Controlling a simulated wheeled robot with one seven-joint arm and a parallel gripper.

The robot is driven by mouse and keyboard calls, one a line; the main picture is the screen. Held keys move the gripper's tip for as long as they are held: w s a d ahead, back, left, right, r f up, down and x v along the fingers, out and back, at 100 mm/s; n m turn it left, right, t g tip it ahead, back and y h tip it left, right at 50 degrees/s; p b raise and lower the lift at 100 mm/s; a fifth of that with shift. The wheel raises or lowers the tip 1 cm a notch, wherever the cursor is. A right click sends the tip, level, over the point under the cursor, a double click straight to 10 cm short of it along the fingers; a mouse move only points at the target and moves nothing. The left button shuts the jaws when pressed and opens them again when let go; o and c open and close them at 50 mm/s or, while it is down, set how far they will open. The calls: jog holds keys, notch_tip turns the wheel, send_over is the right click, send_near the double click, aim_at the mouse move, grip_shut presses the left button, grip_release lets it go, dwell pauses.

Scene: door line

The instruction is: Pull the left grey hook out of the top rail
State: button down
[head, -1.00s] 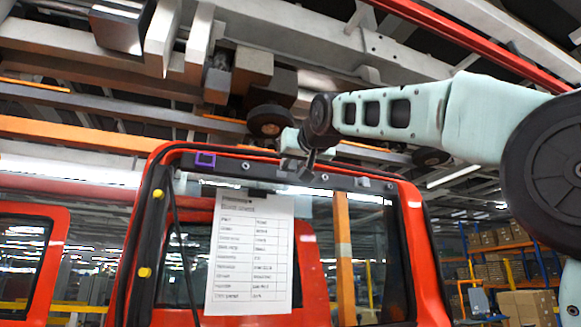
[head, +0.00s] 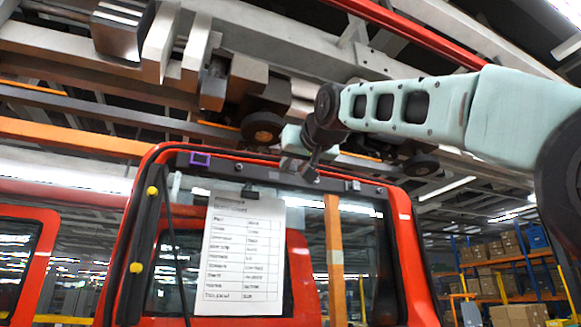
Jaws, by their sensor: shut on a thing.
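The top rail (head: 225,163) is a dark bar along the upper edge of the red door frame. My gripper (head: 303,168) is at the rail, right of its middle, with my arm reaching in from the right. It is shut on a small grey piece at the rail, which appears to be the left grey hook. The fingers hide most of it, and I cannot tell whether it is still seated in the rail. A small grey fitting (head: 354,186) sits on the rail further right. A purple square marker (head: 200,159) is at the rail's left end.
A printed sheet (head: 240,255) hangs from a black clip (head: 250,193) below the rail. Two yellow knobs (head: 152,191) are on the frame's left side. Overhead beams and a dark wheel (head: 263,125) are close above my gripper. Shelves with boxes (head: 495,250) stand far right.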

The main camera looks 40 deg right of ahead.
jog(key=s+a+f+b, duration=0.2)
jog(key=s+f+b, duration=0.7)
jog(key=b, duration=0.6)
jog(key=shift+s+a+f+b, duration=0.2)
jog(key=shift+a+f+b, duration=0.15)
jog(key=shift+f+b, duration=0.05)
